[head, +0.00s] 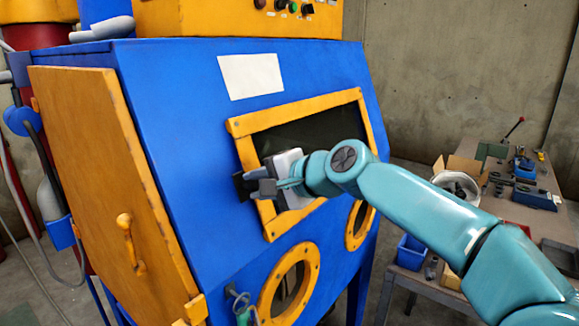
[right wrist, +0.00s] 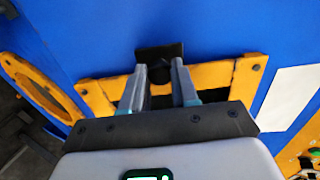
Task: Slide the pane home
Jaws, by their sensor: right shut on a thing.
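The dark pane (head: 310,132) shows inside the yellow window frame (head: 295,109) on the sloping front of the blue cabinet. A black block (head: 241,187), like a pull tab, sticks out past the frame's left bar over the blue panel. It also shows in the right wrist view (right wrist: 160,52), at the fingertips. My right gripper (head: 262,186) is shut on this black tab, with its fingers across the frame bar. The gripper and wrist hide the window's lower left part, so how the tab joins the pane cannot be seen. My left gripper is not in view.
Below the window are two round yellow-rimmed glove ports (head: 289,286). A yellow door (head: 105,180) with a handle is on the cabinet's left side. A cluttered workbench (head: 545,228) stands at the right. A white label (head: 250,76) sits above the window.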

